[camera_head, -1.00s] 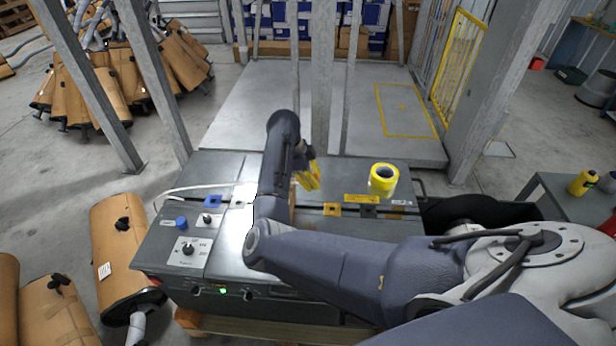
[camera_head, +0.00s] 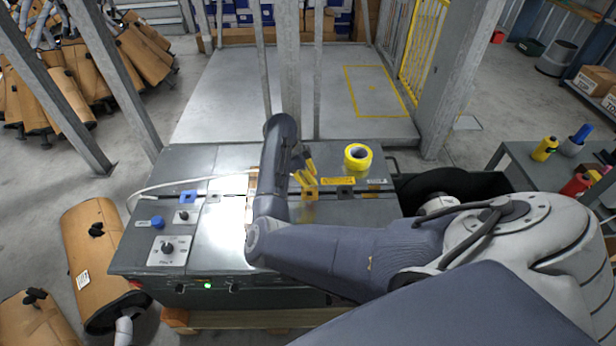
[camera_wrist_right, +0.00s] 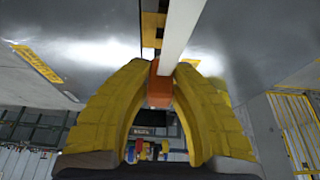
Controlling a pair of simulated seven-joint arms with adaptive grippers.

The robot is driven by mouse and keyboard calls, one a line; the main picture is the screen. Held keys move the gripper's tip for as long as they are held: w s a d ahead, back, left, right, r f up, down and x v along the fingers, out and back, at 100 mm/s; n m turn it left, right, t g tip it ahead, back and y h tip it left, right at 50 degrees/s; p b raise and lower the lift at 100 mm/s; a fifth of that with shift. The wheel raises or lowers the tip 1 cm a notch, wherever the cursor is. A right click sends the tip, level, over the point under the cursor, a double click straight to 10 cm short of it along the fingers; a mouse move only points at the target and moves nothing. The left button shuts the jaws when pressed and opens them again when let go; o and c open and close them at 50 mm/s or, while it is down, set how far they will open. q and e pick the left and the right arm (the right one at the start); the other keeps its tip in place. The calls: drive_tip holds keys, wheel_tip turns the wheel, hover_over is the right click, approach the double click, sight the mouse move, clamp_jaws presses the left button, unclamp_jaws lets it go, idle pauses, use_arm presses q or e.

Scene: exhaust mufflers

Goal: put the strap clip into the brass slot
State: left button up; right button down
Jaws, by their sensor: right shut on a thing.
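My right gripper (camera_head: 304,174) hangs over the grey machine top, yellow fingers pointing down. In the right wrist view, the right gripper (camera_wrist_right: 160,80) is shut on the orange strap clip (camera_wrist_right: 159,92); the white strap (camera_wrist_right: 181,38) runs away from it toward the upper right. In the head view the clip is hidden, and the strap (camera_head: 165,185) arcs across the machine's left side. The brass slot (camera_head: 311,195) is a yellow square block close to the fingertips. A brass-coloured piece (camera_wrist_right: 149,52) lies just beyond the clip; I cannot tell whether they touch. My left gripper is out of view.
A blue slot block (camera_head: 188,197), a blue knob (camera_head: 157,222) and a dial plate (camera_head: 168,250) are at the left. Metal posts (camera_head: 289,80) rise behind the machine.

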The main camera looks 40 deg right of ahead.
sight(313, 194)
drive_tip(key=shift+f, duration=0.15)
idle(0.3)
drive_tip(key=shift+d+f, duration=0.1)
drive_tip(key=shift+f, duration=2.15)
drive_tip(key=shift+f, duration=0.45)
idle(0.9)
drive_tip(key=c, duration=1.2)
unclamp_jaws()
drive_tip(key=v, duration=1.2)
drive_tip(key=shift+f, duration=0.1)
